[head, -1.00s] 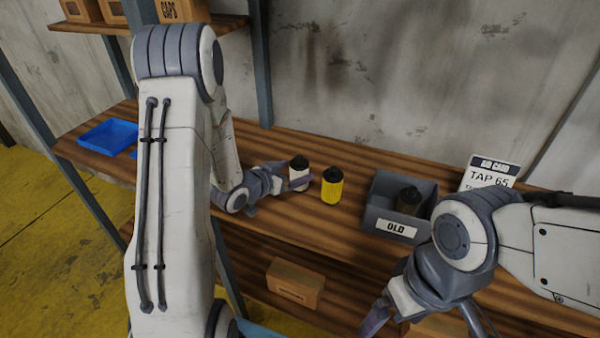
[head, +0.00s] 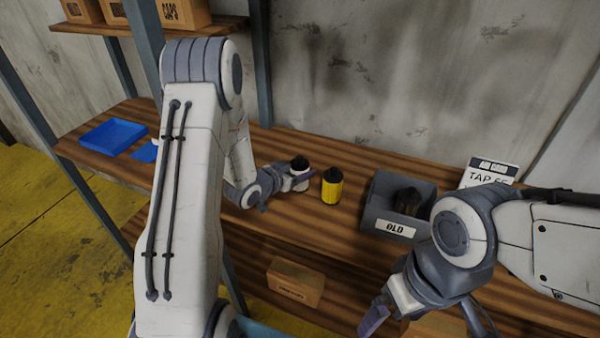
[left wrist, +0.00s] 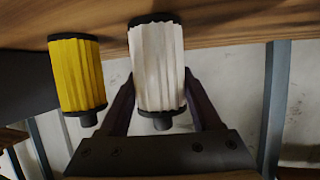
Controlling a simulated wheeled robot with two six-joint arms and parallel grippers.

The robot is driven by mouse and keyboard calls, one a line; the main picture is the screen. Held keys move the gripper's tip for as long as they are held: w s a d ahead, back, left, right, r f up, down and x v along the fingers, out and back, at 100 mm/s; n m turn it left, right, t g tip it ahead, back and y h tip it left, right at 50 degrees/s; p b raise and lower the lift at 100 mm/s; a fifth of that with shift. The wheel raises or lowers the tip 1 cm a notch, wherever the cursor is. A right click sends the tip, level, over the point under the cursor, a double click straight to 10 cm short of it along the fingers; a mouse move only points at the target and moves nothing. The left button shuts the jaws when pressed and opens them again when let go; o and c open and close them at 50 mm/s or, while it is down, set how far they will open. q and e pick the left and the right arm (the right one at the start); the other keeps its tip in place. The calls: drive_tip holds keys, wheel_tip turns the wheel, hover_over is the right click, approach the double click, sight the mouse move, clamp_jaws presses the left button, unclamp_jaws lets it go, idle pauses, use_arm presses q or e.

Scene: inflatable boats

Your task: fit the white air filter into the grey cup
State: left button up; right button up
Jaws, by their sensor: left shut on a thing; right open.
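The white air filter (head: 300,181), with black end caps, is at my left gripper (head: 287,178) on the wooden shelf. In the left wrist view the white filter (left wrist: 158,68) sits between the two fingers of my left gripper (left wrist: 160,100), which is shut on it. Its far end cap appears at or close against the wood; I cannot tell whether it touches. My right gripper (head: 374,320) is open and empty at the lower right, in front of the shelf. I cannot make out a grey cup in these frames.
A yellow filter (head: 332,187) stands just right of the white one. A grey bin labelled OLD (head: 395,229) holds a dark filter (head: 408,200). A blue tray (head: 113,136) lies at the left. A sign (head: 492,175) stands behind my right arm. A cardboard box (head: 296,283) sits below.

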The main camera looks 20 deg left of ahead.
sight(298, 158)
use_arm(q)
drive_tip(key=shift+r+p, duration=0.35)
drive_tip(key=shift+r, duration=0.1)
wheel_tip(298, 158, up, 3)
drive_tip(key=shift+r+p, duration=0.2)
drive_tip(key=shift+p, duration=1.05)
drive_tip(key=s+d+r+p, duration=0.4)
drive_tip(key=s+r+p, duration=0.2)
drive_tip(key=s+p, duration=0.4)
drive_tip(key=p, duration=0.4)
drive_tip(key=shift+s+d+r, duration=0.25)
drive_tip(key=shift+s+r, duration=0.1)
drive_tip(key=shift+s, duration=0.05)
